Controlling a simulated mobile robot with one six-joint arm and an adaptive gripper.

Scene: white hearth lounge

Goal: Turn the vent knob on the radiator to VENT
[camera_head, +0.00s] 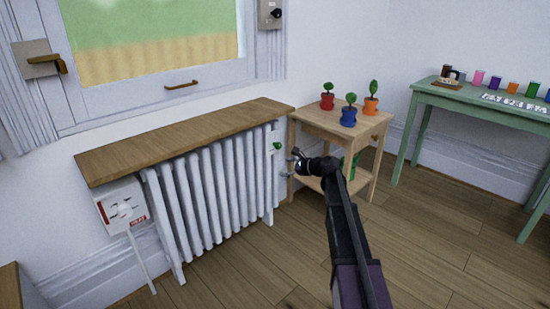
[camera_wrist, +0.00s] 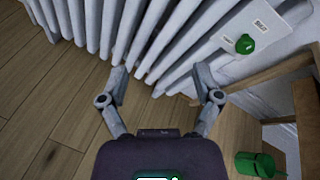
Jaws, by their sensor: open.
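The white ribbed radiator (camera_head: 210,195) stands against the wall under a wooden shelf. The vent knob (camera_head: 277,146) is small and green, at the radiator's right end on a pale plate. The knob also shows at the upper right of the wrist view (camera_wrist: 245,44), with small labels beside it that are too small to read surely. Which way the knob points is unclear. My gripper (camera_head: 293,164) is open and empty, in front of the radiator's right end, apart from the knob. In the wrist view its spread fingers (camera_wrist: 160,82) point toward the ribs, with the knob to their right.
A wooden side table (camera_head: 340,120) with several small potted plants stands just right of the radiator. A green object (camera_wrist: 258,165) sits on its lower shelf. A white control box (camera_head: 122,207) hangs at the radiator's left end. The floor (camera_head: 240,285) in front is clear.

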